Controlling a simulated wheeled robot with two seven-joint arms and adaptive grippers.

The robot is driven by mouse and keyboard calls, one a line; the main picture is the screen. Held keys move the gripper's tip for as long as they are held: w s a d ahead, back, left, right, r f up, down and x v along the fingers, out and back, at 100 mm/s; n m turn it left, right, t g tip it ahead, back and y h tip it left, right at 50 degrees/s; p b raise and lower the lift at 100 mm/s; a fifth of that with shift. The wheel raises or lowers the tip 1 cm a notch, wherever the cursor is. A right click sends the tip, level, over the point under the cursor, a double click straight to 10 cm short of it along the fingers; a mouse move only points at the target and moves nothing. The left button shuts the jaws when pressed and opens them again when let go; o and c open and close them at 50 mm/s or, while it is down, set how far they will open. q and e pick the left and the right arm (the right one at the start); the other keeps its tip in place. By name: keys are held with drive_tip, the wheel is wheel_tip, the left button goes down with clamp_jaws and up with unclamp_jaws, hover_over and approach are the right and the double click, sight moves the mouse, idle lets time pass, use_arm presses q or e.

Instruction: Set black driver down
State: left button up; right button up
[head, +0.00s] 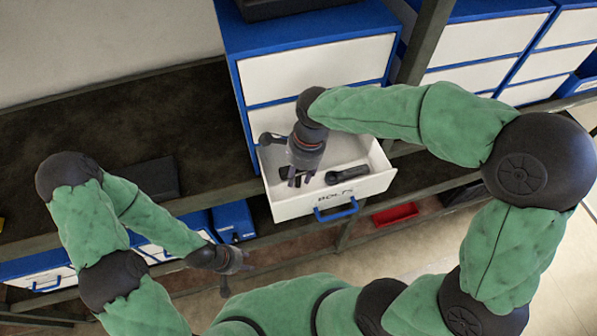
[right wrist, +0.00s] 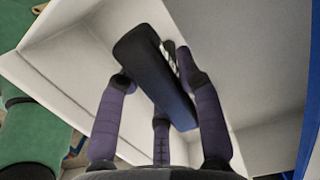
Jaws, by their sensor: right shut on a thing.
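The black driver (right wrist: 150,75), a dark block-like body, is between the fingers of my right gripper (right wrist: 160,95) in the right wrist view. My right gripper (head: 298,180) is shut on it and points down into the open white drawer (head: 295,207). In the head view the gripper hides most of the held driver. A dark tool (head: 347,174) lies on the drawer floor to the right of the gripper. My left gripper (head: 236,264) is empty, its fingers apart, below the shelf and outside the drawer.
The drawer front is labelled BOLTS and has a blue handle (head: 336,211). The blue and white cabinet (head: 318,72) stands behind it. A dark flat case (head: 155,178) lies on the shelf (head: 90,140) to the left. A red bin (head: 395,214) sits lower right.

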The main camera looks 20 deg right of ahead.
drive_tip(key=shift+f, duration=0.15)
drive_tip(key=o, duration=1.2)
drive_tip(key=r, duration=0.4)
drive_tip(key=d+r, duration=0.1)
drive_tip(key=r, duration=0.7)
drive_tip(key=shift+d+r, duration=0.1)
drive_tip(key=shift+d, duration=0.3)
